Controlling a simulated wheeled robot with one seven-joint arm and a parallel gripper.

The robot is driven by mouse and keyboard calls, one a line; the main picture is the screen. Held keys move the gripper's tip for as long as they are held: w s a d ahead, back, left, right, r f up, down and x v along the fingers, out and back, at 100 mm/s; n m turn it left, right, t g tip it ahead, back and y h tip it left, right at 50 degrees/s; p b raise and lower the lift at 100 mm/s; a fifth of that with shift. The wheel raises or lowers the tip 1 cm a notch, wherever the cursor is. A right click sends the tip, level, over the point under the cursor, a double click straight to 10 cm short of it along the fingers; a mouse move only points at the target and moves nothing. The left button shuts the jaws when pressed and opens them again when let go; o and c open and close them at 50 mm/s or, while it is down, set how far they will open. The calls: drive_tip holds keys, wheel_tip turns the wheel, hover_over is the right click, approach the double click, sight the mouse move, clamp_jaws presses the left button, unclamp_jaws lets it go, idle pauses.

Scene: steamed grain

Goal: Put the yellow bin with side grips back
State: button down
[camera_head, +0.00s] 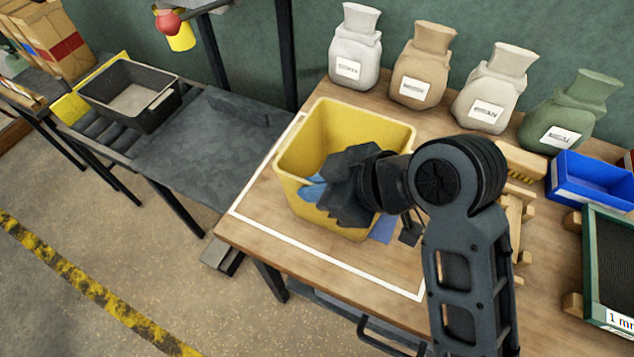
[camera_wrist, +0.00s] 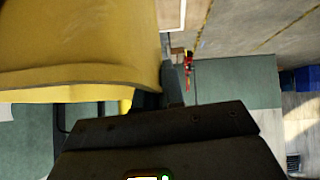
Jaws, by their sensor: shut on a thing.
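The yellow bin (camera_head: 350,122) is upright, on or just above the wooden table (camera_head: 325,262), inside or over a white outline (camera_head: 330,265). I cannot tell whether its base touches the table. My gripper (camera_head: 335,195) is at the bin's near side and is shut on it, covering much of that wall. The exact hold on the side grip is hidden by my gripper. In the wrist view the yellow bin (camera_wrist: 80,45) fills the upper left, close to the dark gripper body.
Several sacks (camera_head: 424,68) stand along the table's back. A blue bin (camera_head: 592,180), a brush (camera_head: 520,160) and a green-framed sieve (camera_head: 610,270) are at the right. Left is a roller conveyor with a black crate (camera_head: 128,92). A blue patch (camera_head: 383,229) shows beside the bin.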

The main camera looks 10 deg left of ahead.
drive_tip(key=c, duration=1.2)
unclamp_jaws()
drive_tip(key=shift+c, duration=0.2)
drive_tip(key=v, duration=1.2)
drive_tip(key=shift+d, duration=0.15)
